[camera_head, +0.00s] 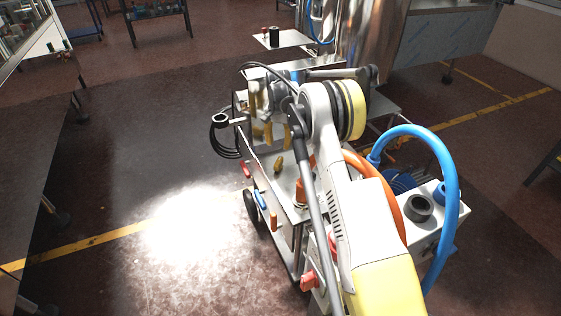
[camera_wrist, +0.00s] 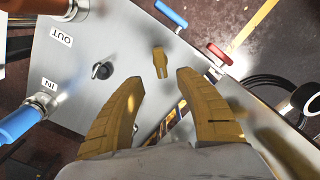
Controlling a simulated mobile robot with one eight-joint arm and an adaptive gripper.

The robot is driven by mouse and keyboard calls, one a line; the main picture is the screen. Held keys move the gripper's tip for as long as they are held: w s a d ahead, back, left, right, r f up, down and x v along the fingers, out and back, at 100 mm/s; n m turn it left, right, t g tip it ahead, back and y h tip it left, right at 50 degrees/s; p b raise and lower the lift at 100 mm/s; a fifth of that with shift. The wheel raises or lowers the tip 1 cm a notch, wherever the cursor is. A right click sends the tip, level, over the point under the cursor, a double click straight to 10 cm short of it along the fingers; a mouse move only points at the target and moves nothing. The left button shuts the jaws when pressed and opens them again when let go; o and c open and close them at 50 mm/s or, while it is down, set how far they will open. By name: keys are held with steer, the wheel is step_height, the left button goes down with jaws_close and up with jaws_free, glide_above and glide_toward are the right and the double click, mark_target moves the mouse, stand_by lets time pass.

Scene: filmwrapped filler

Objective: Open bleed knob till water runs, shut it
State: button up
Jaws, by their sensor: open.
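My gripper (camera_wrist: 160,78) is open and empty, with its two tan fingers spread above the cart's metal top panel (camera_wrist: 80,100). A small brass-coloured fitting (camera_wrist: 160,62) stands on the panel just beyond the gap between the fingertips; it also shows in the head view (camera_head: 278,165). A black round knob (camera_wrist: 102,70) with a light pointer sits on the panel left of the fingers. I cannot tell which of these is the bleed knob. In the head view my gripper (camera_head: 262,132) hangs over the cart's far end. No running water shows.
Blue (camera_wrist: 171,13) and red (camera_wrist: 219,53) lever handles stick out along the panel's edge. A blue hose (camera_wrist: 20,122) joins at the IN label and an orange hose (camera_head: 385,195) runs beside my arm. A black cable coil (camera_head: 225,140) hangs at the cart's left.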

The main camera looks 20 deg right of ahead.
mark_target(278, 161)
step_height(278, 161, down, 10)
steer(key=b, duration=0.3)
steer(key=shift+r, duration=0.2)
jaws_close()
